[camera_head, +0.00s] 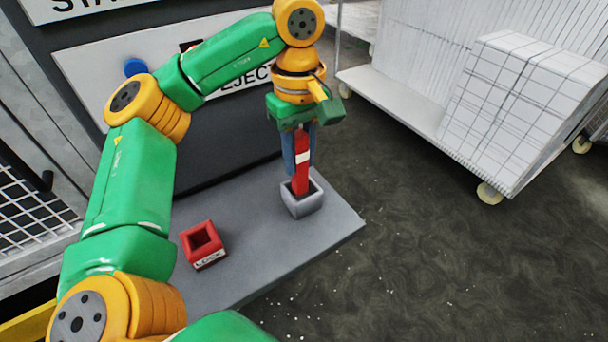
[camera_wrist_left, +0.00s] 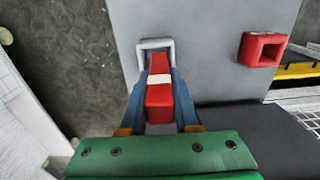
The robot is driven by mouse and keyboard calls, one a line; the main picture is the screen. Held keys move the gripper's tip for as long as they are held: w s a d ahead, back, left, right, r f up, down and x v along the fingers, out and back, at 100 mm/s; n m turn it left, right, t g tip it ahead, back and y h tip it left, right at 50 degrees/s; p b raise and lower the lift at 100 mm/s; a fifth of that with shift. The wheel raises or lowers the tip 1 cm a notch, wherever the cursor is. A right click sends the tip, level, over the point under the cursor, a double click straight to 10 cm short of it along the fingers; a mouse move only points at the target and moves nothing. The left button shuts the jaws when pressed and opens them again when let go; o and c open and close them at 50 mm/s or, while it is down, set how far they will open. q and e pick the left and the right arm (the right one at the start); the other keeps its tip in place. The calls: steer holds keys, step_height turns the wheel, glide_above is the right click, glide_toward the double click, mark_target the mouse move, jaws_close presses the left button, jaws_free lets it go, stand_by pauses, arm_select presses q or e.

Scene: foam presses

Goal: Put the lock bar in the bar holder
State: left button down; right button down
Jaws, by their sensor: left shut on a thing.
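The lock bar (camera_head: 302,158) is red with a white band and stands roughly upright. My left gripper (camera_head: 301,168) points down, its blue fingers shut on the bar from both sides. The bar also shows between the fingers in the left wrist view (camera_wrist_left: 159,95). The bar's lower end is at the mouth of a grey square open-topped holder (camera_head: 303,205), and it appears to reach inside the rim. How deep it sits is hidden. The holder's rim also shows in the left wrist view (camera_wrist_left: 156,43). My right gripper is not in view.
A red square open socket (camera_head: 203,246) with a lettered label, apparently "LOCK", stands on the same grey ledge (camera_head: 245,240), left of the grey holder. A dark panel with a blue button (camera_head: 136,67) rises behind. A white cart (camera_head: 520,105) stands at right on the dark floor.

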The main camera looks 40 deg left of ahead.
mark_target(301, 171)
arm_select(q)
steer(key=shift+w+f, duration=0.2)
steer(key=shift+w, duration=0.05)
steer(key=f, duration=0.3)
steer(key=shift+a+f, duration=0.2)
steer(key=shift+f, duration=0.15)
steer(key=shift+w, duration=0.1)
steer(key=shift+f, duration=0.1)
steer(key=shift+d+f, duration=0.1)
steer(key=shift+f, duration=0.05)
steer(key=c, duration=0.6)
jaws_free()
steer(key=shift+c, duration=0.2)
steer(key=shift+r, duration=0.25)
